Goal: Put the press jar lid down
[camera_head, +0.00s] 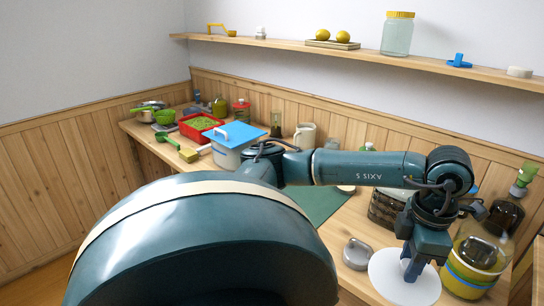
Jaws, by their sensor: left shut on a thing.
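The press jar lid appears to be the wide white disc (387,284) at the lower right. My left gripper (410,272) points down over the middle of this disc and is shut on it near its centre. The fingers hide the gripped part. I cannot tell whether the disc touches the table or hangs just above it. Right of it stands an open jar (468,283) with a yellow and blue lower part and a grey piece inside. My right gripper is out of view.
A grey metal piece with a handle (357,255) lies left of the disc. A wide glass jar (386,210) and a dark bottle (504,217) stand behind. A green mat (318,203), a blue-lidded pot (228,156) and a red tray (184,128) are further left. My arm hides part of the table.

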